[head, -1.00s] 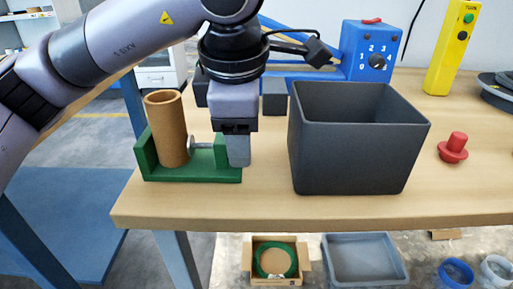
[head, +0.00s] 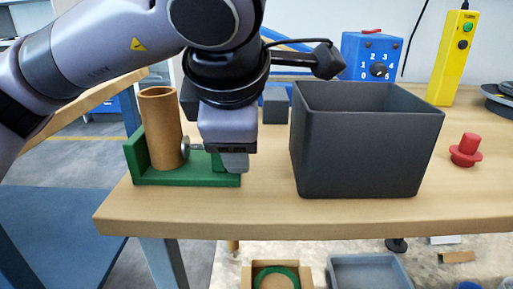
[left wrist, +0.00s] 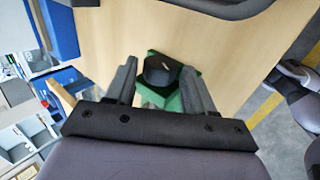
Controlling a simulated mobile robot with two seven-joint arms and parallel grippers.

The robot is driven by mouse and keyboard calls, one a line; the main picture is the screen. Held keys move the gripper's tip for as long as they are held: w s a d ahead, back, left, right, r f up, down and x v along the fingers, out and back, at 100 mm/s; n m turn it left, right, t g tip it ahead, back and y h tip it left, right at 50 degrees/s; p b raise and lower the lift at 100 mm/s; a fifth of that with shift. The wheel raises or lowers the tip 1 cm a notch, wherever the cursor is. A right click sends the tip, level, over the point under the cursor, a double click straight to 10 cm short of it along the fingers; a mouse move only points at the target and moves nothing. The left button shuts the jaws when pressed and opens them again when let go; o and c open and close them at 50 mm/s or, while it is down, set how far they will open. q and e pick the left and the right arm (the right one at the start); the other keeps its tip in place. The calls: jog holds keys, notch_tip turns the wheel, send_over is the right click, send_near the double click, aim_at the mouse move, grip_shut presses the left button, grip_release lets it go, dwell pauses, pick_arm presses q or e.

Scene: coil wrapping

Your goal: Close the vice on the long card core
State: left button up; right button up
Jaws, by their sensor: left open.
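The long card core (head: 161,128), a brown hollow tube, stands upright in the green vice (head: 185,180) at the table's left front. It is beside the vice's tall left wall. A grey screw with a round pad (head: 187,147) points at the core's right side; I cannot tell if they touch. My left gripper (head: 235,162) is at the vice's right end, pointing down, and hides that end. In the left wrist view the open left gripper (left wrist: 160,88) has a dark round knob (left wrist: 160,70) between its fingers, over the green vice (left wrist: 188,98). My right gripper is out of view.
A dark grey bin (head: 365,150) stands close to the right of the gripper. A red knob-shaped piece (head: 466,150), a blue dial box (head: 371,55) and a yellow button box (head: 456,58) are farther right. The table's front edge is near the vice.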

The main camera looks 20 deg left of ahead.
pick_arm(q)
jog(key=c, duration=0.6)
jog(key=g+p, duration=0.1)
jog(key=p, duration=0.1)
jog(key=r+g+p, duration=0.1)
jog(key=p, duration=0.1)
jog(key=shift+w+a+g+h, duration=0.1)
jog(key=shift+w+g+h, duration=0.2)
jog(key=shift+g+h, duration=0.1)
jog(key=shift+f+g+p, duration=0.1)
jog(key=shift+g+p, duration=0.2)
jog(key=shift+p, duration=0.15)
jog(key=shift+f, duration=0.2)
